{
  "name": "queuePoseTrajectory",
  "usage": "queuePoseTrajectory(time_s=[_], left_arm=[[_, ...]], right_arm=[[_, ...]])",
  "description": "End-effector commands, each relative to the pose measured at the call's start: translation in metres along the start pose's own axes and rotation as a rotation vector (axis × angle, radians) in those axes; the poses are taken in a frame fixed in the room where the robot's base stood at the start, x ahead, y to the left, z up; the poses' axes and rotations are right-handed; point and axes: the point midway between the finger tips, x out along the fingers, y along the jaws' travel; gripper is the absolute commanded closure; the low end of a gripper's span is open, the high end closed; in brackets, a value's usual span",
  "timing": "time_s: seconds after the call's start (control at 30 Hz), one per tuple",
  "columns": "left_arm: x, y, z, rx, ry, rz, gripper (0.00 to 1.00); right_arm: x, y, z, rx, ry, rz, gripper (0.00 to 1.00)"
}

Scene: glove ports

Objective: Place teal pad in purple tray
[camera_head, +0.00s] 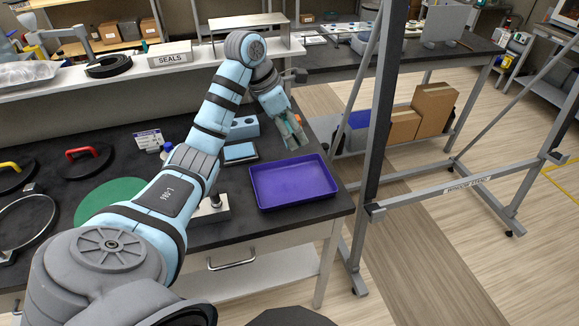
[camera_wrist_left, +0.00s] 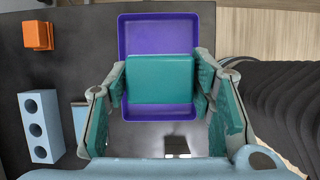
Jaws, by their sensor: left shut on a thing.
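The purple tray (camera_head: 270,200) lies near the right front corner of the dark bench and looks empty in the head view. My left gripper (camera_head: 295,139) is above the bench, near the tray's far edge. In the left wrist view the teal pad (camera_wrist_left: 160,78) is held between the fingers of my left gripper (camera_wrist_left: 161,74). The pad covers the middle of the purple tray (camera_wrist_left: 158,28), which lies beyond and below it. In the head view the pad is hard to tell from the teal finger linings. My right gripper is not in view.
A light blue block with holes (camera_wrist_left: 42,126) and an orange block (camera_wrist_left: 37,36) are left of the tray in the wrist view. A metal block with a black knob (camera_head: 211,210) is left of the tray. A grey frame (camera_head: 372,120) stands right of the bench.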

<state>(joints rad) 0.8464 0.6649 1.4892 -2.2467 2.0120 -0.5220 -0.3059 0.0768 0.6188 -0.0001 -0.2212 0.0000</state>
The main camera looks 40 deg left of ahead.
Motion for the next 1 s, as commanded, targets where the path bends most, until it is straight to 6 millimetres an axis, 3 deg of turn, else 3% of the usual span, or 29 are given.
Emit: queuePoseTrajectory(time_s=[0.03,0.1,0.3,0.6,1.0], left_arm=[[0.037,0.0,-0.017,-0.001,0.001,0.0,0.91],[0.061,0.0,-0.027,-0.001,0.001,0.0,0.91],[0.102,0.0,-0.045,-0.002,0.004,-0.001,0.91],[0.147,-0.001,-0.064,-0.001,0.002,-0.001,0.91],[0.154,0.0,-0.067,0.0,0.001,0.0,0.91]], right_arm=[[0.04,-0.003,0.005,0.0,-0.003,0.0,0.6],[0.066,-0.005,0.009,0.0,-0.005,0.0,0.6],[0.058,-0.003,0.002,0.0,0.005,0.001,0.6],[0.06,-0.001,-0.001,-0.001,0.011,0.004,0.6],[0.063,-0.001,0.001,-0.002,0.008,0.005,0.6]])
